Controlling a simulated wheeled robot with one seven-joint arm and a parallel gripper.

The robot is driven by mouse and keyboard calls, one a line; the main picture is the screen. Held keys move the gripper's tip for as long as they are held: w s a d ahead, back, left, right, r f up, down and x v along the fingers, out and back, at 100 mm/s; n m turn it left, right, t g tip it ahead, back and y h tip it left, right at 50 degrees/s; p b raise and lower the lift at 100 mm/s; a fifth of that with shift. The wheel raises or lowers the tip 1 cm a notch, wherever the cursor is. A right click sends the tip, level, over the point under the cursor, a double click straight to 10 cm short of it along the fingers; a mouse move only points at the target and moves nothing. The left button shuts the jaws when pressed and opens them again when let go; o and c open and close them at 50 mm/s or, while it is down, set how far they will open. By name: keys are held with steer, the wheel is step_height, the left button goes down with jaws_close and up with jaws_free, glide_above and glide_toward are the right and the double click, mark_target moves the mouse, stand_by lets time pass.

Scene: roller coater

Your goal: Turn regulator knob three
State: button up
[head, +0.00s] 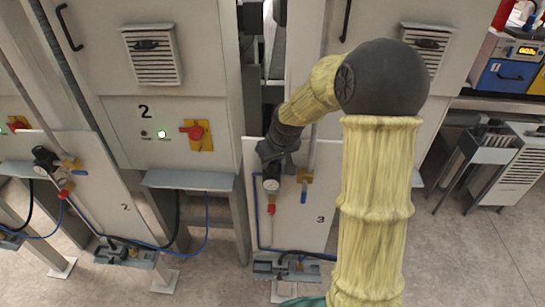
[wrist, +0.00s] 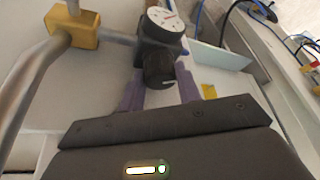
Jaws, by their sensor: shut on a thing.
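Regulator knob three (wrist: 160,72) is a black ribbed cylinder with a white mark, under a round white gauge with a red needle (wrist: 167,20) in the wrist view. My gripper (wrist: 160,82) has one purple finger on each side of the knob and is shut on it. In the head view the gauge (head: 271,184) shows on the panel marked 3 (head: 305,235). There my gripper (head: 272,158) reaches it from above, and my wrist hides the knob.
A yellow block valve (wrist: 75,30) with a metal pipe (wrist: 28,85) lies left of the regulator in the wrist view. The panel marked 2 (head: 125,215) has a similar regulator (head: 45,160). Blue hoses run low. Grey floor (head: 470,250) is open at right.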

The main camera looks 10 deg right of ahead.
stand_by(0.3)
steer(key=o, duration=1)
steer(key=shift+r, duration=0.1)
steer(key=shift+c, duration=0.2)
steer(key=shift+d, duration=0.1)
